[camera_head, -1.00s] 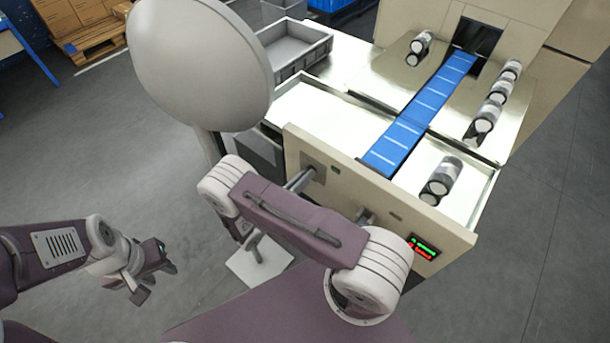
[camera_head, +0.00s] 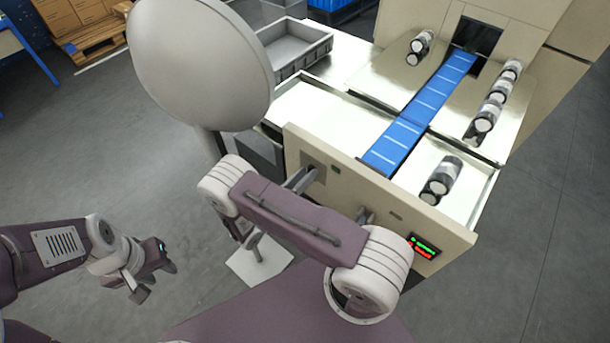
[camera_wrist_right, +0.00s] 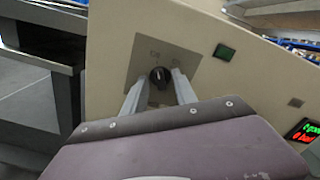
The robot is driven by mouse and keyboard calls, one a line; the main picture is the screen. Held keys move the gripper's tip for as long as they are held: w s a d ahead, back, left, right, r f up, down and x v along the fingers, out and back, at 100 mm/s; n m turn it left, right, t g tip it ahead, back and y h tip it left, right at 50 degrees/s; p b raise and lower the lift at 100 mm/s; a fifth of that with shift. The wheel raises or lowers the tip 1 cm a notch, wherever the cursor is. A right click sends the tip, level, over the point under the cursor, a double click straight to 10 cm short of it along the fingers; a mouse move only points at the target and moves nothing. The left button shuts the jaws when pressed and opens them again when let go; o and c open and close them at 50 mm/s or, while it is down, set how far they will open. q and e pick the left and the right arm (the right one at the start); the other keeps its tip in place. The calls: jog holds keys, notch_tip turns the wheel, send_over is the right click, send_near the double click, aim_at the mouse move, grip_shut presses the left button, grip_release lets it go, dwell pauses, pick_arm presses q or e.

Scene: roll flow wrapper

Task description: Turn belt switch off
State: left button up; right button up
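The belt switch is a black rotary knob (camera_wrist_right: 160,77) on a grey square plate (camera_wrist_right: 185,62) on the machine's beige front panel. My right gripper (camera_wrist_right: 161,80) has one finger on each side of the knob, with gaps showing between fingers and knob. In the head view, the right gripper (camera_head: 301,179) reaches the plate and the knob is hidden. The blue belt (camera_head: 408,125) runs along the machine top. My left gripper (camera_head: 156,281) hangs open and empty over the floor at lower left.
A small display (camera_head: 423,246) with green and red text is on the panel's right. A dark green button (camera_wrist_right: 224,52) is right of the plate. Several rolls (camera_head: 490,105) lie beside the belt. A grey crate (camera_head: 296,50) stands behind.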

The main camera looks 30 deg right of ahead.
jog(key=v, duration=0.9)
jog(key=shift+b, duration=0.3)
jog(key=s+d+r+m+g+y+p, duration=0.4)
jog(key=s+r+m+g+y+p, duration=0.45)
jog(key=m, duration=0.75)
jog(key=a+r+m+t+y+p, duration=0.2)
jog(key=r+m+y, duration=0.6)
jog(key=m, duration=0.5)
jog(key=shift+s+a+r+t, duration=0.4)
jog(key=shift+a+r, duration=0.1)
jog(key=shift+r, duration=0.45)
